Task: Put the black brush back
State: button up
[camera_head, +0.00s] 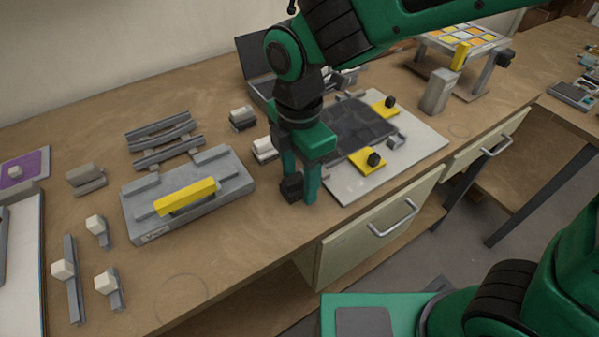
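My gripper (301,186) points down over the bench, just left of the white board, with its two green fingers close together. A small black block (291,187) sits at the fingertips and looks gripped between them. I take it to be the black brush. Its handle is mostly hidden by the fingers, and I cannot tell whether its lower end touches the bench. A grey ribbed rack (164,140) stands at the back left. A grey stand (225,180) with a yellow bar (186,196) lies left of my gripper.
Several white-headed grey tools, one of them here (65,275), lie at the left. The white board (425,143) holds a dark panel (352,125) and yellow pieces with black knobs (367,161). A drawer handle (395,218) juts from the bench front. Bare wood lies front left.

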aim_at(300, 175)
notch_tip(300, 175, up, 12)
jog(key=shift+r, duration=0.15)
dwell(0.6)
jog(key=shift+d, duration=0.1)
jog(key=w+d+f+m, duration=0.2)
jog(key=d+m, duration=0.5)
jog(key=d, duration=0.5)
jog(key=w+d+f+m, duration=0.1)
jog(key=w+d+m, duration=0.1)
jog(key=d+m, duration=0.75)
jog(key=s+d+f+m, duration=0.3)
jog(key=s+d+m, duration=0.4)
jog(key=d, duration=0.3)
jog(key=s+d+f+m, duration=0.3)
jog(key=s+d+m, duration=0.3)
jog(key=d, duration=0.4)
jog(key=shift+s+m, duration=0.4)
jog(key=shift+m, duration=0.45)
